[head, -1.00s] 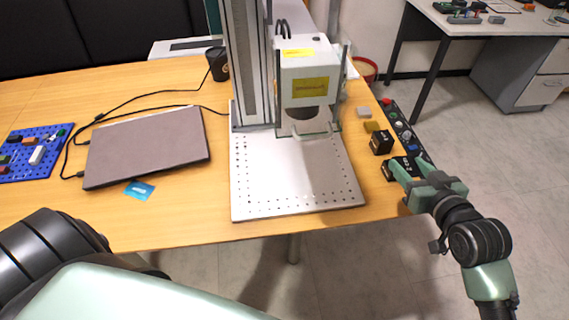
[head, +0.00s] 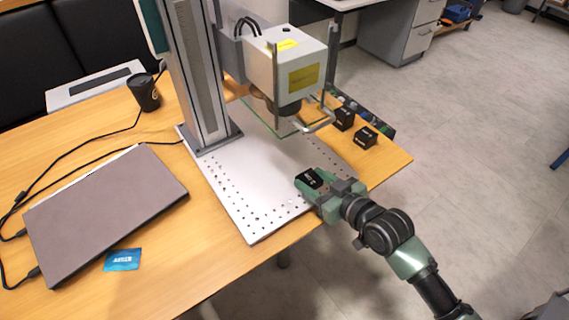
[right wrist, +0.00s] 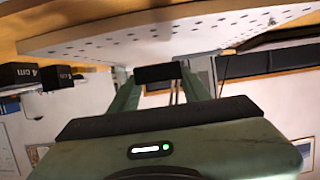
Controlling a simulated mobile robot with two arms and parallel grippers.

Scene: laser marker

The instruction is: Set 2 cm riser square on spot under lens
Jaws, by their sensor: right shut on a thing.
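My right gripper (head: 316,186) is shut on a small black riser (head: 309,178) with a white label, near the front right edge of the perforated white plate (head: 245,195). In the right wrist view the riser (right wrist: 158,73) sits between the two green fingers (right wrist: 160,92), with the plate (right wrist: 170,38) beyond it. The lens (head: 285,107) hangs under the white laser head (head: 287,68), over the back of the plate. The spot under it cannot be made out behind the clear guard (head: 262,117). My left gripper is not in view.
Two other black risers (head: 343,119) (head: 366,137) stand right of the plate; one reads 4 cm in the right wrist view (right wrist: 18,75). The laptop (head: 103,212) and blue card (head: 122,260) lie left. The plate's middle is bare.

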